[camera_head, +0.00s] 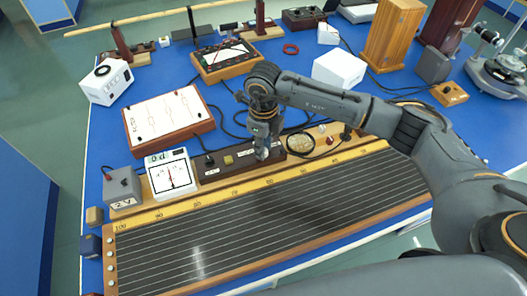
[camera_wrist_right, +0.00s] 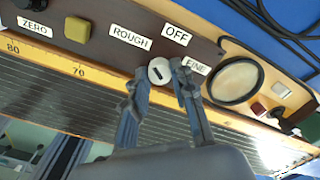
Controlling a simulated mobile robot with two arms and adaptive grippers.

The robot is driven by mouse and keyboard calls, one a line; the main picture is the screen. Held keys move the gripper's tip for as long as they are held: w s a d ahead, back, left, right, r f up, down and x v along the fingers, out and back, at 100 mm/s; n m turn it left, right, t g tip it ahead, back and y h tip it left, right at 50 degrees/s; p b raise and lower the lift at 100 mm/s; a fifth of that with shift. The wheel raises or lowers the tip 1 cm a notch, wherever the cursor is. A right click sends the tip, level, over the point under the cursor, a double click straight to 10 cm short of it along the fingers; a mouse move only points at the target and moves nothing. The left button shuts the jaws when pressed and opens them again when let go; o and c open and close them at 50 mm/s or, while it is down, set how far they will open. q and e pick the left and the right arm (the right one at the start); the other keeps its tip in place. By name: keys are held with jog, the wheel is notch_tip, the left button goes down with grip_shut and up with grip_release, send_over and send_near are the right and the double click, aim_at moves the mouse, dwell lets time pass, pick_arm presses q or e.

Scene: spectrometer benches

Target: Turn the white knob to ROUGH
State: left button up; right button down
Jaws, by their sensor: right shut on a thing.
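The white knob (camera_wrist_right: 160,72) sits on a brown panel (camera_wrist_right: 97,45) in the right wrist view, with a dark mark on its face. Labels ROUGH (camera_wrist_right: 130,37), OFF (camera_wrist_right: 176,35) and FINE (camera_wrist_right: 196,65) stand around it. My right gripper (camera_wrist_right: 159,77) has one finger on each side of the knob and is shut on it. In the head view my right gripper (camera_head: 262,154) reaches down to the panel and mostly hides the knob. I cannot tell exactly which label the mark points to. My left gripper is not in view.
A yellow button (camera_wrist_right: 77,29) and a ZERO label (camera_wrist_right: 34,27) are on the same panel. A round coil or dial (camera_wrist_right: 235,80) stands right of the knob. A white meter (camera_head: 171,174) is left of the panel. A long wire board (camera_head: 270,225) lies in front.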

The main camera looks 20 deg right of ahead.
jog(key=shift+n+b, duration=0.5)
jog(key=c, duration=1.1)
grip_release()
jog(key=shift+r, duration=0.15)
notch_tip(320, 180, up, 12)
